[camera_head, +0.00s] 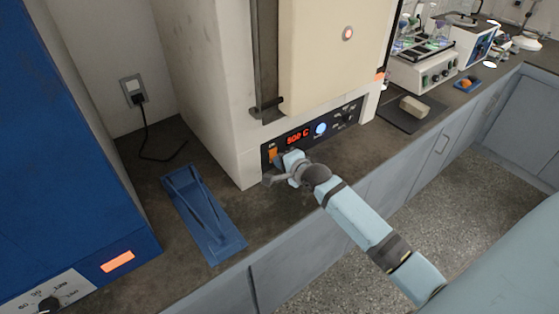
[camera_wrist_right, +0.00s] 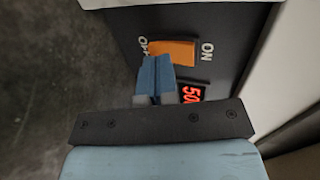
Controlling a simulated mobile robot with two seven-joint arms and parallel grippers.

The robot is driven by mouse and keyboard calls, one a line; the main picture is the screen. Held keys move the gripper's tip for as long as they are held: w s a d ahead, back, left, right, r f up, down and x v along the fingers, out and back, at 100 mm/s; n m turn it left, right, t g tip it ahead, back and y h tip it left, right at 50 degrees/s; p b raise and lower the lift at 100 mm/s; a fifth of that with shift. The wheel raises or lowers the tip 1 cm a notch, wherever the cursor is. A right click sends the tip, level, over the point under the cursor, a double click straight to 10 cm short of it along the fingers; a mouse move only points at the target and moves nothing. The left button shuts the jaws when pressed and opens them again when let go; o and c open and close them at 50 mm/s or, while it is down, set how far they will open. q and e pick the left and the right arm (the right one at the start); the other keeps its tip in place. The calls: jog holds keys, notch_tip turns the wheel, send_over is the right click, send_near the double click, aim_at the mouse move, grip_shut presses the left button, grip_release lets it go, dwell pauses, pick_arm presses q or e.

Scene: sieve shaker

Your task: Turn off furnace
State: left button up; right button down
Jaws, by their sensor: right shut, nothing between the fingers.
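The furnace (camera_head: 205,90) is a tall cream cabinet with a closed door (camera_head: 325,60). Its black control panel (camera_head: 334,125) carries an orange rocker switch (camera_head: 272,155), a lit red display reading about 500 C (camera_head: 298,136) and a blue round control (camera_head: 320,129). My right gripper (camera_head: 281,164) is at the panel's left end, by the switch. In the right wrist view, the shut, empty fingers (camera_wrist_right: 155,72) overlap the lower left edge of the orange switch (camera_wrist_right: 172,50), between its OFF and ON labels. I cannot tell whether they touch it. My left gripper is out of view.
A blue tray (camera_head: 232,246) with long tools lies on the dark counter (camera_head: 150,195) left of the furnace. A blue appliance (camera_head: 70,130) stands at far left. A tan block (camera_head: 413,107) and a white shaker (camera_head: 425,72) with flasks are to the right.

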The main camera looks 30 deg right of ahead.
jog(key=shift+w+f, duration=0.1)
jog(key=shift+w, duration=0.25)
jog(key=shift+w+f+t+b, duration=0.15)
jog(key=shift+f+t+b, duration=0.2)
jog(key=shift+b, duration=0.2)
jog(key=shift+r, duration=0.3)
jog(key=shift+r+p, duration=0.9)
jog(key=shift+p, duration=0.45)
